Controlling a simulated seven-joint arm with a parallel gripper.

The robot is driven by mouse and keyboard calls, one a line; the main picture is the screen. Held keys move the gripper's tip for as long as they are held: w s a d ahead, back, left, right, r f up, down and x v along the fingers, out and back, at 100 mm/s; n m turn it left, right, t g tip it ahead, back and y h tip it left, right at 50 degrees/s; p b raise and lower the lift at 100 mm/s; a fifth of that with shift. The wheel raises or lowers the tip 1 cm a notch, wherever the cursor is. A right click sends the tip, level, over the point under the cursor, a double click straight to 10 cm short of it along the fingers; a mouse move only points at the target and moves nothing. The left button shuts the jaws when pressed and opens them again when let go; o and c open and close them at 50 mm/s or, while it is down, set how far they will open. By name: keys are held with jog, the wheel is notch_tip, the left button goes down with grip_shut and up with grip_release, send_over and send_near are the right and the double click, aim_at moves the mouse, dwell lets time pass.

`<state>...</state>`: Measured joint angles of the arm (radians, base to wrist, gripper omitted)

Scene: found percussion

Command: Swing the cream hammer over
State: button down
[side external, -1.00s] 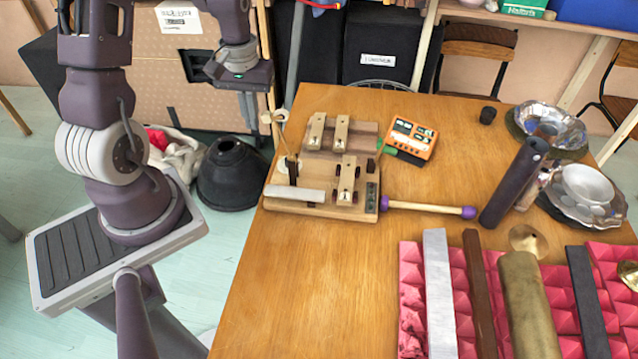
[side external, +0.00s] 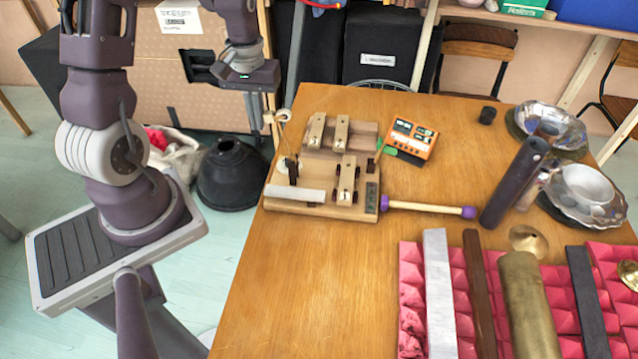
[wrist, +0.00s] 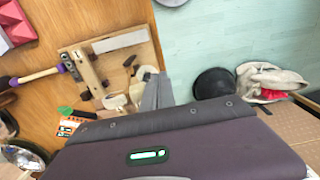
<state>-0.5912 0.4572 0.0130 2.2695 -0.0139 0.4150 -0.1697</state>
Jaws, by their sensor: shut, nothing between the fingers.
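The cream hammer (side external: 282,115) stands up on a thin stick at the left end of a wooden board (side external: 330,208), its head leaning left above the board's edge. A dark bracket (side external: 293,172) and a pale disc are near its foot. My gripper (side external: 258,126) is shut and empty, with its fingers pointing down just left of the hammer head. I cannot tell whether they touch it. In the wrist view my grey fingers (wrist: 155,90) are beside cream pieces at the board's edge. A pale grey bar (side external: 295,193) lies across the board's front left.
The board also carries several wooden blocks (side external: 347,180). An orange box (side external: 410,140) and a purple-ended mallet (side external: 430,208) lie to its right. Bars rest on pink foam (side external: 410,290) at the front right. A black cone (side external: 232,172) is on the floor left of the table.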

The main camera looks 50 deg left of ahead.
aim_at(278, 112)
jog(key=shift+w+d, duration=1.65)
jog(key=shift+w, duration=0.05)
jog(key=shift+r, duration=0.1)
jog(key=s+d+r+m+t, duration=0.25)
jog(key=d+r, duration=0.45)
jog(key=r, duration=0.5)
jog(key=s+d+r+m+t, duration=0.1)
jog(key=s+d+r+m, duration=0.2)
jog(key=s, duration=0.3)
jog(key=s+d+r+m+t, duration=0.2)
jog(key=s+d+r+m, duration=0.1)
jog(key=s, duration=0.4)
jog(key=shift+s+d+r, duration=0.15)
jog(key=shift+d+r, duration=0.5)
jog(key=shift+r, duration=0.1)
jog(key=shift+m, duration=0.25)
